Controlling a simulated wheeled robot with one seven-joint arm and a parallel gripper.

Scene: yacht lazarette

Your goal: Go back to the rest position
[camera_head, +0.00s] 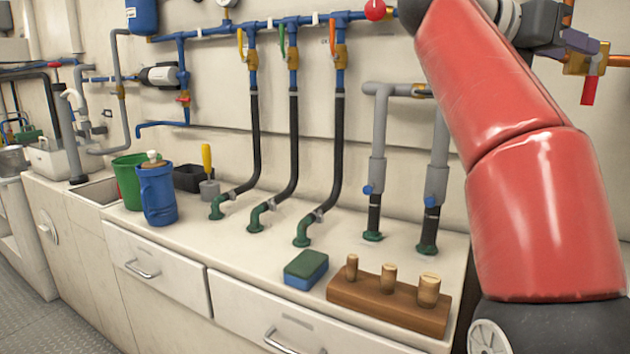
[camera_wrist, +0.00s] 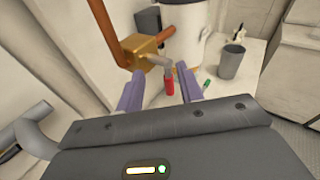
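My gripper (camera_head: 582,45) is at the upper right of the head view, raised beside a brass valve (camera_head: 585,64) with a red handle (camera_head: 588,91). In the wrist view its two purple fingers (camera_wrist: 160,82) stand well apart, with nothing gripped. The brass valve body (camera_wrist: 143,48) and its red handle (camera_wrist: 169,83) show ahead, in the gap between the fingers and apart from them. My red arm covers the right part of the head view.
A counter holds a wooden block with plugs (camera_head: 385,302), a sponge (camera_head: 306,268), a blue jug (camera_head: 158,194) and a green bucket (camera_head: 128,182). Black hoses (camera_head: 294,140) and grey pipes (camera_head: 380,130) rise behind. In the wrist view, a grey cup (camera_wrist: 232,62) stands beyond.

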